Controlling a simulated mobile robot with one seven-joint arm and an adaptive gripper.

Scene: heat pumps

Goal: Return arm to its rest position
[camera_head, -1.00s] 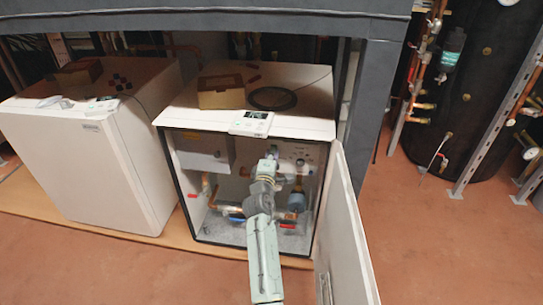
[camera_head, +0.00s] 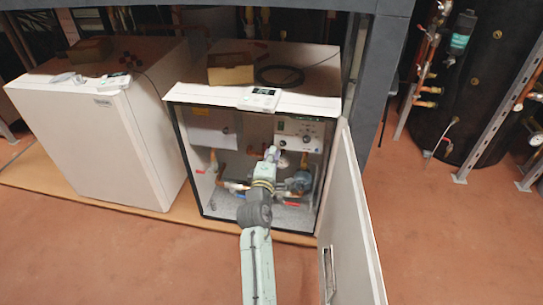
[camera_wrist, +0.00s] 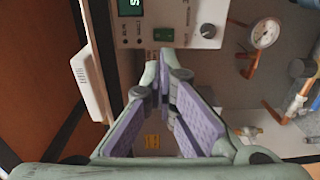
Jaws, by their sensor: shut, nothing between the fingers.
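My gripper (camera_head: 271,152) is at the open front of the right-hand heat pump cabinet (camera_head: 176,150), just below the level of its control panel (camera_head: 299,133). In the wrist view my gripper (camera_wrist: 165,108) is shut and empty, with its purple finger pads angled towards each other. The control panel (camera_wrist: 165,22), with a green display and a black knob (camera_wrist: 208,30), lies beyond the fingertips. My arm reaches up from the bottom of the head view and hides part of the pipework.
The open cabinet door (camera_head: 352,225) stands close to the right of my arm. A closed white heat pump (camera_head: 95,140) stands left. A grey frame post (camera_head: 380,85) rises right. The floor in front is clear.

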